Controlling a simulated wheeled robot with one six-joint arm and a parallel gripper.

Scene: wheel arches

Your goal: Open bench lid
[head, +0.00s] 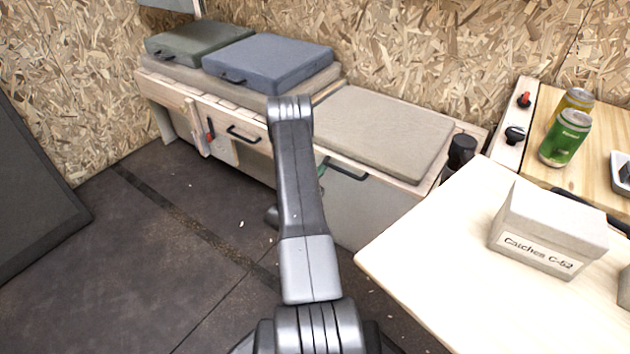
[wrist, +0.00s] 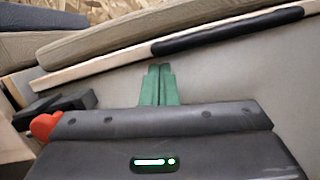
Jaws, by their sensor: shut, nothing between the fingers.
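The bench (head: 352,206) runs along the wall. Its right lid carries a beige cushion (head: 390,135) and looks down on the box. A black handle (head: 346,170) sits at the lid's front edge; it also shows in the wrist view (wrist: 228,31) as a dark bar along the pale wooden edge. My gripper's green fingers (wrist: 158,85) are shut and empty in front of the grey front panel (wrist: 225,75), below the handle and apart from it. In the head view my arm hides most of the gripper; a bit of green shows beside the arm.
The left bench section has another black handle (head: 243,134), a red-handled catch (head: 210,130), and blue (head: 268,62) and green (head: 198,42) cases on top. A pale table (head: 440,250) with a labelled box (head: 548,230) stands right. The dark floor (head: 150,260) at left is clear.

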